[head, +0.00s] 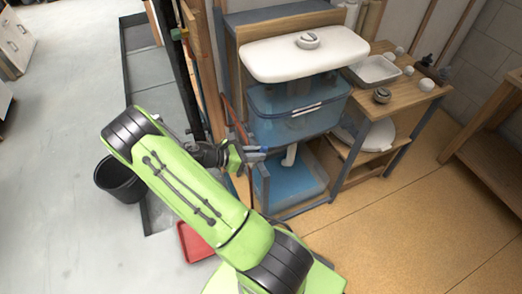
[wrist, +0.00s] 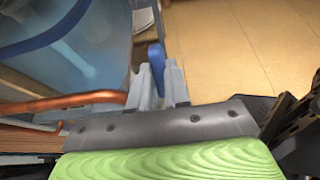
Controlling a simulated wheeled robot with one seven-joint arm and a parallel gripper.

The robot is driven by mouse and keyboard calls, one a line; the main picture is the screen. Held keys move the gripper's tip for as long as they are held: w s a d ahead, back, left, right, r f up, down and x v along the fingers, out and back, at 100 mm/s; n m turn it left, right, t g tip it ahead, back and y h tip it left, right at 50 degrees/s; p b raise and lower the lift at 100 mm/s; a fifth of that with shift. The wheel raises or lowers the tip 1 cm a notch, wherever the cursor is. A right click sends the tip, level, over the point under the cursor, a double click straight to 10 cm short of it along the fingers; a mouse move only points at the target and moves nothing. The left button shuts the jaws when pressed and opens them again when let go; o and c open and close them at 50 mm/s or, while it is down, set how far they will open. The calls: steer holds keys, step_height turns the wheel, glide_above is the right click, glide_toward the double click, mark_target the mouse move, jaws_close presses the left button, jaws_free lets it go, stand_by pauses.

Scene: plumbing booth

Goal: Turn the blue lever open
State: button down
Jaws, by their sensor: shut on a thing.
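The blue lever (wrist: 157,62) shows in the wrist view, standing up between the two grey fingers of my gripper (wrist: 159,82). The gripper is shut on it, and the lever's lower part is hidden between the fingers. In the head view my gripper (head: 254,152) is beside the left front of the blue-framed stand, near the copper pipe. The lever is too small and covered there to make out clearly. An orange copper pipe (wrist: 62,102) comes in from the left, close beside the fingers in the wrist view.
A clear blue tank (head: 290,112) under a white lid (head: 303,54) stands beyond the gripper, with a blue bin (head: 290,185) below. A wooden bench (head: 412,92) is to the right. A black bucket (head: 118,180) and red tray (head: 194,243) lie left. The tan floor at right is clear.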

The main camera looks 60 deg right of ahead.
steer(key=shift+w+a+f+g+h+b, duration=0.1)
steer(key=shift+w+a+g+h+b, duration=0.3)
steer(key=shift+a+g+h, duration=0.45)
steer(key=shift+w+a+f+g+h+b, duration=0.1)
steer(key=shift+w+a+g+h+b, duration=0.3)
steer(key=shift+h, duration=0.85)
steer(key=c, duration=1.1)
jaws_free()
steer(key=shift+a, duration=0.15)
steer(key=v, duration=1.5)
steer(key=shift+w+a+f+p, duration=0.15)
steer(key=shift+w+a+p, duration=0.05)
steer(key=shift+a+p, duration=0.1)
